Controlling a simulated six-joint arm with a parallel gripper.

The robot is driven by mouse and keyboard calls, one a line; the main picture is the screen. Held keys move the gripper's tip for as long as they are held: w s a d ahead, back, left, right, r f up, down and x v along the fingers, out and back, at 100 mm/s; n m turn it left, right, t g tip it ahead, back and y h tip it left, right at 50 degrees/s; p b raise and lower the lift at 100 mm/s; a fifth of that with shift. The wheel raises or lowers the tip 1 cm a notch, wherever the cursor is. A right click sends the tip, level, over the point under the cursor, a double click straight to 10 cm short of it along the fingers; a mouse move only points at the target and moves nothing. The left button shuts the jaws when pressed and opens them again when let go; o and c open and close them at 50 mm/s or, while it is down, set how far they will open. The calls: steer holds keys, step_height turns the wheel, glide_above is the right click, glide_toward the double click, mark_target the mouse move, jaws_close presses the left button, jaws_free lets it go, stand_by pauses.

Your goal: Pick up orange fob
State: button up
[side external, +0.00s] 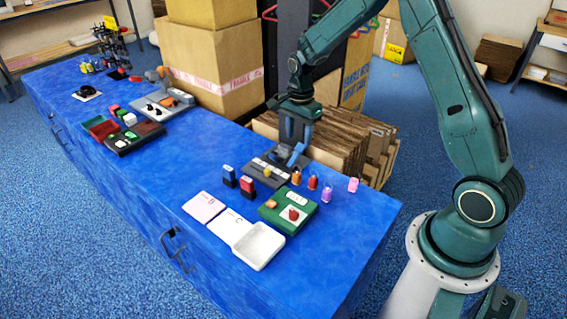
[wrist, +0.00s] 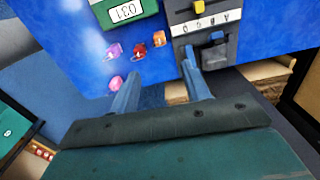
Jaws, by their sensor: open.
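The orange fob (side external: 296,178) stands on the blue bench beside the grey lettered panel (side external: 262,171). It also shows in the wrist view (wrist: 159,39), just beyond my fingertips. A red fob (side external: 312,183), a purple fob (side external: 327,195) and a pink fob (side external: 353,185) are close by on its right in the side view. My gripper (side external: 292,155) is above the back edge of the grey panel. Its fingers (wrist: 160,71) are apart with nothing between them, and the orange fob is outside them.
A green device (side external: 273,213) with a red button sits in front of the fobs. A white tray (side external: 258,262) and cards lie at the front. Blue and red stamps (side external: 247,184) stand left of the fobs. Flattened cartons (side external: 335,145) are stacked behind the bench edge.

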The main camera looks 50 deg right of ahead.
glide_above(297, 173)
steer(key=shift+f, duration=4.3)
steer(key=shift+f, duration=2.6)
jaws_close()
